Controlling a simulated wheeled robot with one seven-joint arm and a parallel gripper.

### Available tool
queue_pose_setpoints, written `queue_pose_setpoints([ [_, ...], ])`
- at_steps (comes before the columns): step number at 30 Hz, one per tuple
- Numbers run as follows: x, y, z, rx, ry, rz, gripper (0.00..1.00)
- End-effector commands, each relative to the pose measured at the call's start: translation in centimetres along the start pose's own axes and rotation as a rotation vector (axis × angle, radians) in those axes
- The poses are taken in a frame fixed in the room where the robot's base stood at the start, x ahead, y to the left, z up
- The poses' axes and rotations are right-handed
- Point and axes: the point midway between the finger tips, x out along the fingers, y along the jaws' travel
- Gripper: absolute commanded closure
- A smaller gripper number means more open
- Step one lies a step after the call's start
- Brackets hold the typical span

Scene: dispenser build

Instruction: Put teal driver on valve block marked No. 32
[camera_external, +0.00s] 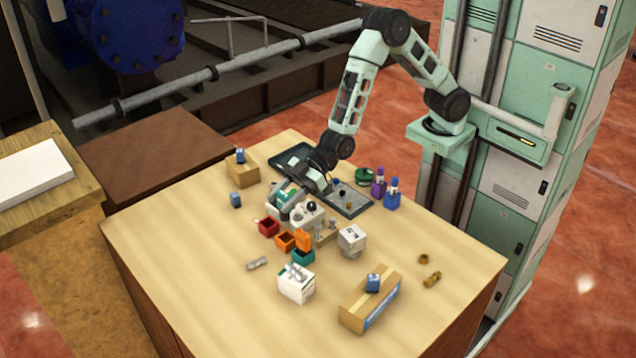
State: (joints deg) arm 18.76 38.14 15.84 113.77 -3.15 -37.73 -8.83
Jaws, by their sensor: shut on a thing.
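My gripper (289,207) reaches down and left from my wrist, over the cluster at the middle of the table. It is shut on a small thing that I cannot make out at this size. A white and teal piece (279,194) shows just behind the gripper; I cannot tell whether it is the teal driver. White blocks with fittings stand at the front (297,288), right of centre (351,238) and under the gripper area (308,215). I cannot read any number, so I cannot tell which block is No. 32.
Red (268,228), orange (286,241) and teal (303,257) bins stand close to the gripper. A dark tray (350,207) lies behind. Cardboard boxes (369,300) (243,170) carry small blue items. Purple and blue bottles (392,198) stand at right. The front-left table is clear.

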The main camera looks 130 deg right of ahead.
Motion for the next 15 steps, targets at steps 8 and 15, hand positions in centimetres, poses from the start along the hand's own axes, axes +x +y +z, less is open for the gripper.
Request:
queue_pose_setpoints([
  [8,-4.2,-4.3,-2.9,-0.048,0.0,-0.096,0.85],
  [15,-10.6,-10.9,-4.0,-0.12,0.0,-0.269,0.85],
])
